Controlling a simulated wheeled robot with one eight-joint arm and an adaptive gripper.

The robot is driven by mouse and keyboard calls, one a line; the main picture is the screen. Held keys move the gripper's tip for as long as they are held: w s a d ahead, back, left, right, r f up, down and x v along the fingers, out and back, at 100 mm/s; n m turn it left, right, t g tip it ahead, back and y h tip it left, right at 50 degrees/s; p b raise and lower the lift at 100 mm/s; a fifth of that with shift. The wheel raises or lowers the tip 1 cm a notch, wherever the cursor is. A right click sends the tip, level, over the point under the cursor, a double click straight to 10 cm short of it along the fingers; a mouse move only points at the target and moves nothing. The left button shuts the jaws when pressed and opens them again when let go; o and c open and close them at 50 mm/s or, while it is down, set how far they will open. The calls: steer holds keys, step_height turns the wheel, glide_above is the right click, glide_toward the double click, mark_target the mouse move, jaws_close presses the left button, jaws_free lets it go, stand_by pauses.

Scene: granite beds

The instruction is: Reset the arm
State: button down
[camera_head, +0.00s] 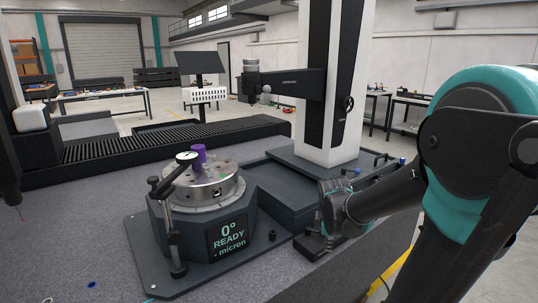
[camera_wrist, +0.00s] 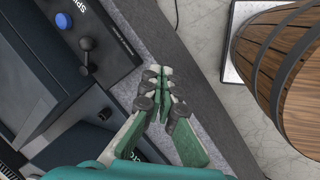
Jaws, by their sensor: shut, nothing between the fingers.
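My gripper (camera_wrist: 166,72) shows in the wrist view with its green-and-grey fingers shut and nothing between them. It hangs above the grey edge strip of the granite bed, apart from anything below. In the head view my teal-and-black arm fills the right side and reaches down and left, over the right part of the bed; the fingertips are not clear there.
A wooden barrel (camera_wrist: 288,70) stands right of the bed. A black box with a blue knob (camera_wrist: 64,20) and a lever (camera_wrist: 86,45) lies left of my gripper. A rotary table (camera_head: 200,188) bears a purple cylinder (camera_head: 199,153); a white column (camera_head: 331,75) rises behind.

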steer(key=s+a+f+m+t+y, duration=0.1)
steer(key=s+f+m, duration=0.3)
steer(key=s+m, duration=0.6)
steer(key=shift+s+f+m, duration=0.2)
steer(key=shift+f+m, duration=0.2)
steer(key=shift+m, duration=2.1)
